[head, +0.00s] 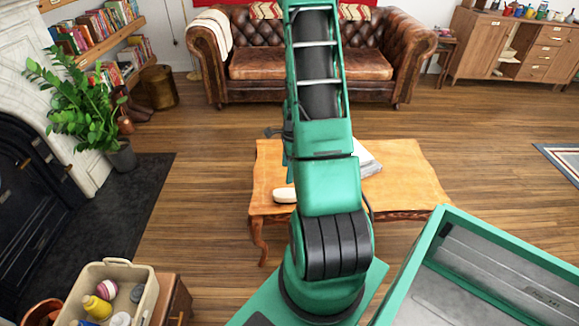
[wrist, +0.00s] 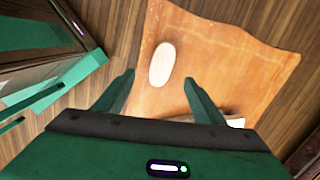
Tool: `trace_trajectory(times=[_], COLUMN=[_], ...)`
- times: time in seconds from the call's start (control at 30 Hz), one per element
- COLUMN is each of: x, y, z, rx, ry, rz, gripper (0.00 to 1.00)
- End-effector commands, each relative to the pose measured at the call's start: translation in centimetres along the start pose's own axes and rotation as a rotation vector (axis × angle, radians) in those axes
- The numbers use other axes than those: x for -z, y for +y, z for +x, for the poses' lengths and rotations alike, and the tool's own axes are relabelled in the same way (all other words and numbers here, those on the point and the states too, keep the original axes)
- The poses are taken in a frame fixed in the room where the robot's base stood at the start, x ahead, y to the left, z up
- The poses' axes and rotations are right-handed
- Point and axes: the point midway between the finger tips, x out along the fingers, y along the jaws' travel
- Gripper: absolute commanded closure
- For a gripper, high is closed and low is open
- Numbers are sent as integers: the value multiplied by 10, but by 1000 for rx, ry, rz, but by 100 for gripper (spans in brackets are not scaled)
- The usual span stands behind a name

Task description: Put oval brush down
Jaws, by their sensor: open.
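The oval brush (head: 284,195), a pale cream oval, lies on the wooden coffee table (head: 405,185) near its front left corner. In the wrist view the brush (wrist: 162,64) rests on the orange-brown tabletop (wrist: 215,50), just past my fingertips. My gripper (wrist: 159,80) is open, with its two green fingers spread apart and nothing between them. It points toward the table, apart from the brush. The exact height over the tabletop is hard to tell. In the head view my own arm mostly hides the gripper and the middle of the table.
White papers or a book (head: 368,160) lie on the table behind my arm. A beige bin (head: 145,290) with balls and bottles stands at the lower left. A leather sofa (head: 255,65) is behind the table. Wooden floor lies clear around the table.

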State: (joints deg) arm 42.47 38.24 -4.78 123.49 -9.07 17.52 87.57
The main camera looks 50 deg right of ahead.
Motion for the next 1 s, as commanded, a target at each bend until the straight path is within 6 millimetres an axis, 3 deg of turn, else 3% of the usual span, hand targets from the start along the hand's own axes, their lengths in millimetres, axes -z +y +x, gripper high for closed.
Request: trace_trajectory(times=[0.03,0.2,0.5,0.8,1.0], x=[-7,-24,-49,-61,-61], y=[2,24,84,162,219], z=[-20,-83,-178,-249,-280], rx=[7,-4,-32,-63,-77], ry=[12,55,103,109,90], rz=[-66,-322,-751,-1163,-1432], gripper=[36,36,36,36,36])
